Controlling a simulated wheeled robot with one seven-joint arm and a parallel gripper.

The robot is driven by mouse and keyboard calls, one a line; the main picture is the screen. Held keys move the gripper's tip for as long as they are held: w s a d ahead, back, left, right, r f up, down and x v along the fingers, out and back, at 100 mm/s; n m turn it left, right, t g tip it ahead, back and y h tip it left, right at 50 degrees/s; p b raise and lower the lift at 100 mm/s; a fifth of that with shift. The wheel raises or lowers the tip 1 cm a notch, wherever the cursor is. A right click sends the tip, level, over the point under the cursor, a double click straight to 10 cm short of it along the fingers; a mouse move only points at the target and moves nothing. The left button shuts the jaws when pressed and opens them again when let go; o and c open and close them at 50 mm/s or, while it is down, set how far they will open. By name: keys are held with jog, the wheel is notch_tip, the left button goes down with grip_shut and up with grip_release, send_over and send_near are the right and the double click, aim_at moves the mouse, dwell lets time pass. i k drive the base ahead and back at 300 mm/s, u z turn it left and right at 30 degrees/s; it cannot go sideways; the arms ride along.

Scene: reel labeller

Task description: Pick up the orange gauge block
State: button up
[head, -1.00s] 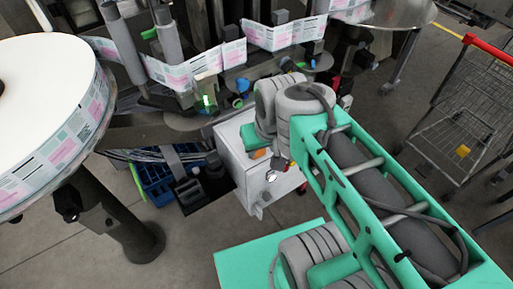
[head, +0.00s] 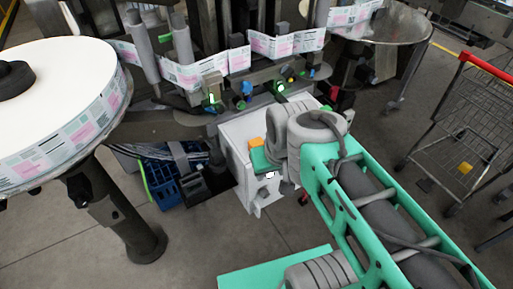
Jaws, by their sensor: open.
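The orange gauge block (head: 256,142) shows as a small orange patch on top of the white cabinet (head: 238,160). A teal part of my arm's end covers its lower side. My gripper (head: 269,176) is below and a little right of the block in the picture, in front of the cabinet. It is open. Its fingers are small and mostly hidden by my wrist. I cannot tell how far the gripper is from the block.
A labelling machine with a label strip (head: 285,43) stands behind the cabinet. A large white reel (head: 50,75) is at the left. A blue crate (head: 160,185) sits on the floor left of the cabinet. A wire trolley (head: 465,130) stands at the right, with open floor before it.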

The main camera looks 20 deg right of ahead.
aim_at(258, 142)
jog(key=u, duration=0.5)
jog(key=k, duration=1.2)
jog(key=u, duration=0.45)
jog(key=i, duration=0.85)
jog(key=u, duration=0.55)
